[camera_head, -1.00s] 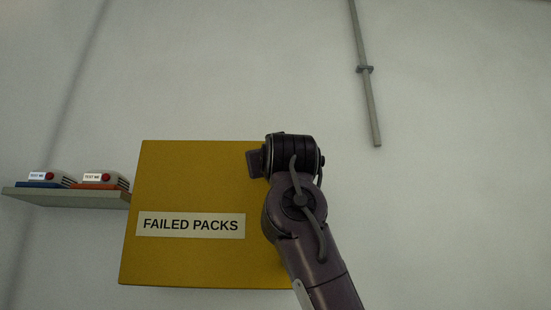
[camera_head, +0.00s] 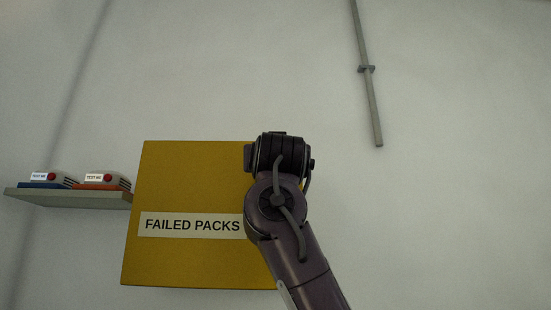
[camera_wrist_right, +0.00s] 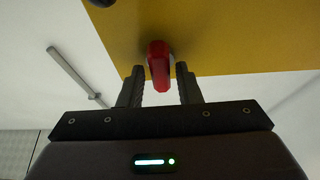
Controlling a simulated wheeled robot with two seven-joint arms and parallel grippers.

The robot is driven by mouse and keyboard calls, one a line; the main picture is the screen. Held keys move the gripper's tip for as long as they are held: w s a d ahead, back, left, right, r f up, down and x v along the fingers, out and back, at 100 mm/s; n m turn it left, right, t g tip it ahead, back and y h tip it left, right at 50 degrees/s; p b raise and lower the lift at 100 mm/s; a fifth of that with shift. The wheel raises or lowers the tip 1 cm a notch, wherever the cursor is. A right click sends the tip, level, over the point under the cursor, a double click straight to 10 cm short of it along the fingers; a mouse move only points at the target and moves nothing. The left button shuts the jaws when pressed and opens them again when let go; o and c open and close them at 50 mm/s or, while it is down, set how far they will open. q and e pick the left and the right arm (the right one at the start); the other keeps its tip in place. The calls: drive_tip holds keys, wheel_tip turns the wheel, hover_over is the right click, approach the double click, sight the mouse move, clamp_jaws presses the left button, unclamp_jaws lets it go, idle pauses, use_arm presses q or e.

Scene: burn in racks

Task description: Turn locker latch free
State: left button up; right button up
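The yellow locker (camera_head: 190,180) labelled "FAILED PACKS" hangs on the wall in the head view. Its yellow face also fills the top of the right wrist view (camera_wrist_right: 250,45). A red latch handle (camera_wrist_right: 159,68) sticks out from that face. My right gripper (camera_wrist_right: 160,80) is open, with one finger on each side of the latch handle. Narrow gaps seem to show between the fingers and the handle; contact cannot be made out. In the head view my right arm covers the locker's right side, and it hides the latch and the fingers. My left gripper is in neither view.
A shelf (camera_head: 70,198) left of the locker carries packs (camera_head: 105,179) marked "TEST ME". A thin grey pipe (camera_head: 367,100) runs down the wall at the upper right. The wall right of my arm is bare.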

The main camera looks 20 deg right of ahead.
drive_tip(key=shift+o, duration=0.8)
drive_tip(key=shift+w, duration=0.2)
drive_tip(key=b+v, duration=0.5)
drive_tip(key=v, duration=0.2)
drive_tip(key=shift+s+b, duration=0.4)
drive_tip(key=shift+f, duration=0.15)
